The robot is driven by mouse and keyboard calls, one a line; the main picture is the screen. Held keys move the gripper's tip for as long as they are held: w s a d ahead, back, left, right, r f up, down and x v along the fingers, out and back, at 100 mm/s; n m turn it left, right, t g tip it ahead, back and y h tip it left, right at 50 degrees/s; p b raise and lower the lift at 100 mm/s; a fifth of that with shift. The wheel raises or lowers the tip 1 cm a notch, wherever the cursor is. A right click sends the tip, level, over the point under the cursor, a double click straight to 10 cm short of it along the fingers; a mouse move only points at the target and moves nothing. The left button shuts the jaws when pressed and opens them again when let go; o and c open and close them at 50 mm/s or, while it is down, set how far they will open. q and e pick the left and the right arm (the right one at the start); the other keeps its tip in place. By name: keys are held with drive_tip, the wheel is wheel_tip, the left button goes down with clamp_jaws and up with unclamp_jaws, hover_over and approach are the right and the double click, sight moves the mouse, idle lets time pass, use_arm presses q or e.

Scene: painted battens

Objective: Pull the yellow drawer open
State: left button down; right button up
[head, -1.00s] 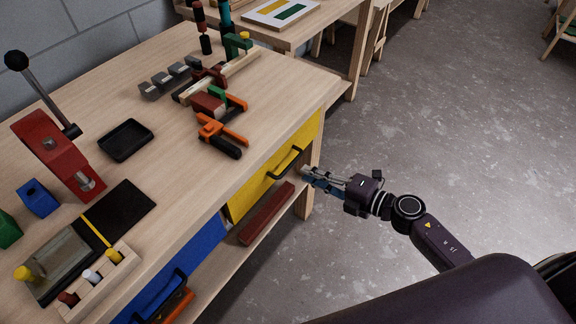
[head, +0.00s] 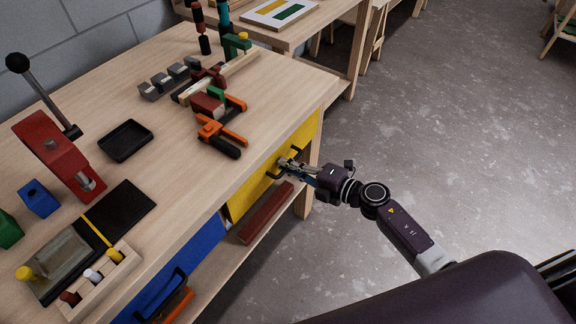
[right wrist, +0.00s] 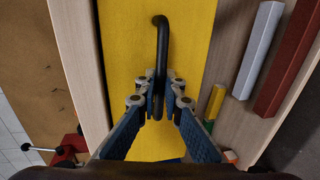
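The yellow drawer (head: 245,196) sits in the right part of the bench front, and its face looks level with the frame around it. Its black bar handle (right wrist: 161,40) stands out from the yellow face in the right wrist view. My right gripper (head: 284,163) is at the handle; in the right wrist view its two fingertips (right wrist: 161,92) lie on either side of the bar, close against it. It looks shut on the handle. The gripper hides part of the handle in the head view. My left gripper is not in view.
A blue drawer (head: 190,262) with a black handle is left of the yellow one. A dark red bar (head: 266,212) lies on the shelf below. Clamps (head: 221,134), a black tray (head: 126,140) and a red press (head: 58,155) stand on the bench top. The floor (head: 440,130) to the right is clear.

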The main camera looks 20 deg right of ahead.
drive_tip(key=shift+s+d, duration=0.1)
drive_tip(key=shift+s, duration=0.05)
clamp_jaws()
drive_tip(key=f+v, duration=0.3)
drive_tip(key=v, duration=1.1)
drive_tip(key=s+f+v, duration=0.1)
drive_tip(key=f+v, duration=0.2)
drive_tip(key=v, duration=1.1)
drive_tip(key=shift+s+d, duration=0.15)
drive_tip(key=shift+d, duration=0.25)
drive_tip(key=shift+o, duration=2)
unclamp_jaws()
drive_tip(key=v, duration=1.2)
drive_tip(key=shift+f, duration=0.15)
